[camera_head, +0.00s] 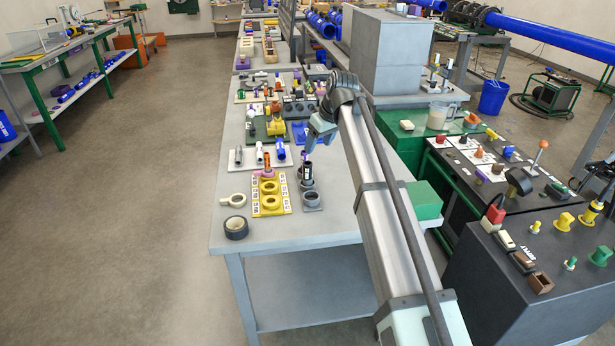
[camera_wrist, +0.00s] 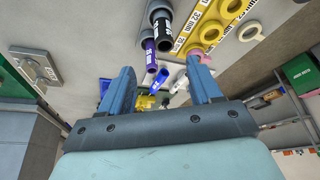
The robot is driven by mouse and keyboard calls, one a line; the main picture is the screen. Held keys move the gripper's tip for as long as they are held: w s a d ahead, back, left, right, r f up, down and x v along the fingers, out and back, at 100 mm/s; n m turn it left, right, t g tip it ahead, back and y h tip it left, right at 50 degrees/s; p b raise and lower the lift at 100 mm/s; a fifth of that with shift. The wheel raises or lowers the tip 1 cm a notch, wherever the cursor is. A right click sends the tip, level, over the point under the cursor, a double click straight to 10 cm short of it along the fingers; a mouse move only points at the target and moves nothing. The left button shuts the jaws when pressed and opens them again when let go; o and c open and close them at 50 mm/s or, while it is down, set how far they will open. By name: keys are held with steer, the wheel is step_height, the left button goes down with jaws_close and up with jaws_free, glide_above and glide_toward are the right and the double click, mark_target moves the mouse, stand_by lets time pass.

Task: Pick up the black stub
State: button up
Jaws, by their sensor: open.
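The black stub (camera_head: 307,171) stands in a grey holder on the long grey table. In the wrist view the black stub (camera_wrist: 184,34) has white lettering and points toward the camera, beyond the fingertips near the right finger. A purple-blue stub (camera_wrist: 150,54) stands close beside it to the left, in its own grey holder. My gripper (camera_head: 313,137) is above the table, behind the black stub in the head view. In the wrist view my gripper (camera_wrist: 160,76) has its fingers spread wide, with no stub held between them.
A yellow ring plate (camera_head: 269,197) with labels lies left of the stubs. A black tape roll (camera_head: 236,228) sits near the table's front left corner. A grey block (camera_head: 386,62) rises at the right.

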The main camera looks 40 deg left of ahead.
mark_target(308, 163)
steer(key=x, duration=0.8)
steer(key=shift+s+a+x, duration=0.1)
steer(key=shift+s+x, duration=0.1)
steer(key=shift+x, duration=1.05)
steer(key=shift+s+a+x, duration=0.1)
steer(key=shift+s+x, duration=0.05)
steer(key=shift+x, duration=1.1)
steer(key=c, duration=1)
